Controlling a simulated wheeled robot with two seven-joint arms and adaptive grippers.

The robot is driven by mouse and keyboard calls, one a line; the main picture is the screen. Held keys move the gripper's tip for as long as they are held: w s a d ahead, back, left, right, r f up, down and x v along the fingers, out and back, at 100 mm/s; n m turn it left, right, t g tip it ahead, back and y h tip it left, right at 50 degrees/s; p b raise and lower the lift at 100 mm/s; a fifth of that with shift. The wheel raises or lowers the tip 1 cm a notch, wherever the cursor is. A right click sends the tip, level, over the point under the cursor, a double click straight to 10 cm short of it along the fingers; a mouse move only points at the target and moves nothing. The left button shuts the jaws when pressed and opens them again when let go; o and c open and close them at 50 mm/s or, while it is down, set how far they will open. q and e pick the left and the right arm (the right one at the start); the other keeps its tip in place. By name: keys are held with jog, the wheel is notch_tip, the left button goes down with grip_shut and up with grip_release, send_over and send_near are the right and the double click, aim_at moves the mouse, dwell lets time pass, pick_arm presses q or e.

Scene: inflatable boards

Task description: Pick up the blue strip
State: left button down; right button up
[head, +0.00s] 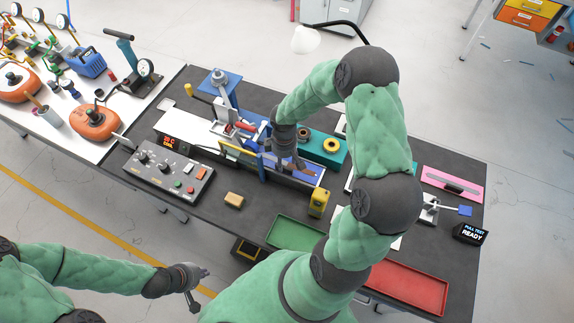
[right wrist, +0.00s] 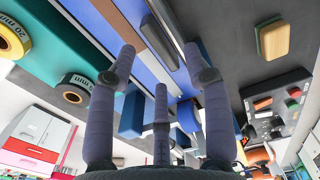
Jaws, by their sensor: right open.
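A long blue strip-like surface (head: 312,169) lies in the fixture at the middle of the bench, with a brown piece on it. It shows in the right wrist view as a blue band (right wrist: 150,72) running diagonally beyond the fingers. I cannot tell whether the band is a loose strip or part of the fixture. My right gripper (head: 284,163) points down over the fixture, partly hiding it; in the right wrist view its fingers (right wrist: 160,62) are spread with nothing between them. My left gripper (head: 197,289) is off the bench at lower left, its fingers apart and empty.
A control box (head: 168,172) and a tan block (head: 234,200) are to the left. A yellow block (head: 318,203) stands close in front. Green (head: 291,235) and red (head: 408,287) trays lie along the front edge.

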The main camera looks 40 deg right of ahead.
aim_at(284, 166)
notch_tip(284, 166, down, 4)
jog(key=shift+w+d+f, duration=0.1)
jog(key=shift+d, duration=0.05)
grip_shut()
jog(key=shift+r, duration=0.2)
